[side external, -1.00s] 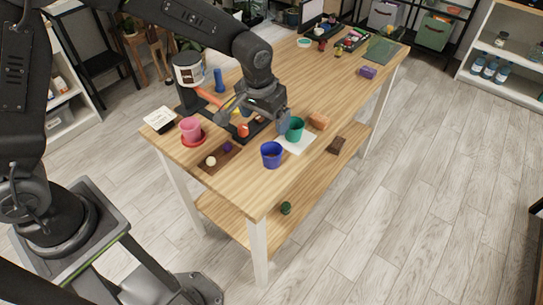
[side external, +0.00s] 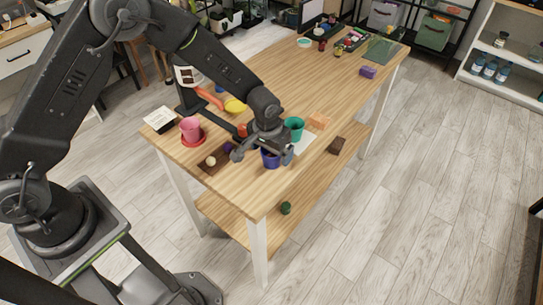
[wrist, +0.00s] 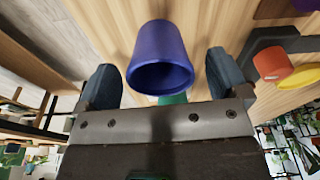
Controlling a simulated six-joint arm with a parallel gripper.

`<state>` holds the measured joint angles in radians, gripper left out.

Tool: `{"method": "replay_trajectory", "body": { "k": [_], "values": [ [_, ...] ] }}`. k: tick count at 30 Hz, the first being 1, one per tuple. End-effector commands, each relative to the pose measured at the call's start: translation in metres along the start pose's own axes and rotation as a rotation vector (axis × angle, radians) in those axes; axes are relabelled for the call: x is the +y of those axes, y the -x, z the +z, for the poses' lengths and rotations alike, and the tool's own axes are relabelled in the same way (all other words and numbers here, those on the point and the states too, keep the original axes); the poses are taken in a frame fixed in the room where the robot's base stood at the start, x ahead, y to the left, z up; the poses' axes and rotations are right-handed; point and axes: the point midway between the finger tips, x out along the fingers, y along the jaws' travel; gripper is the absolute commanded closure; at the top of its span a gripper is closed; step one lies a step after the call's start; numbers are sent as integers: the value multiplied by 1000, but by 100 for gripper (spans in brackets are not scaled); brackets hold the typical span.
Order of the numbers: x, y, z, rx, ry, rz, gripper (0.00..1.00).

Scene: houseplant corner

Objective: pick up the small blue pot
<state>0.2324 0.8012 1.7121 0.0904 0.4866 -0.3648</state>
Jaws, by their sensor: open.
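The small blue pot (side external: 271,160) stands on the wooden table near its front edge, partly hidden by my gripper in the side view. In the wrist view the blue pot (wrist: 160,57) is between my two fingers, with a visible gap on each side. My gripper (wrist: 162,78) is open and empty, its fingers on either side of the pot. In the side view my gripper (side external: 252,153) is low over the table at the pot.
A pink pot (side external: 190,129) sits on a red saucer (side external: 193,142) to the left. A brown tray (side external: 209,165) holds small balls.

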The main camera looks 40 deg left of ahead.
Motion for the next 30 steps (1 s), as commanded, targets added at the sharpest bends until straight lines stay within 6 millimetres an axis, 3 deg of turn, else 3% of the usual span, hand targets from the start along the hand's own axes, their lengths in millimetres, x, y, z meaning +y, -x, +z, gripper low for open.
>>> {"method": "replay_trajectory", "body": {
  "k": [5,13,30],
  "values": [
    [0,-22,0,-1,0,1,7],
    [0,-24,0,1,0,1,7],
    [0,-24,0,1,0,1,61]
  ]
}}
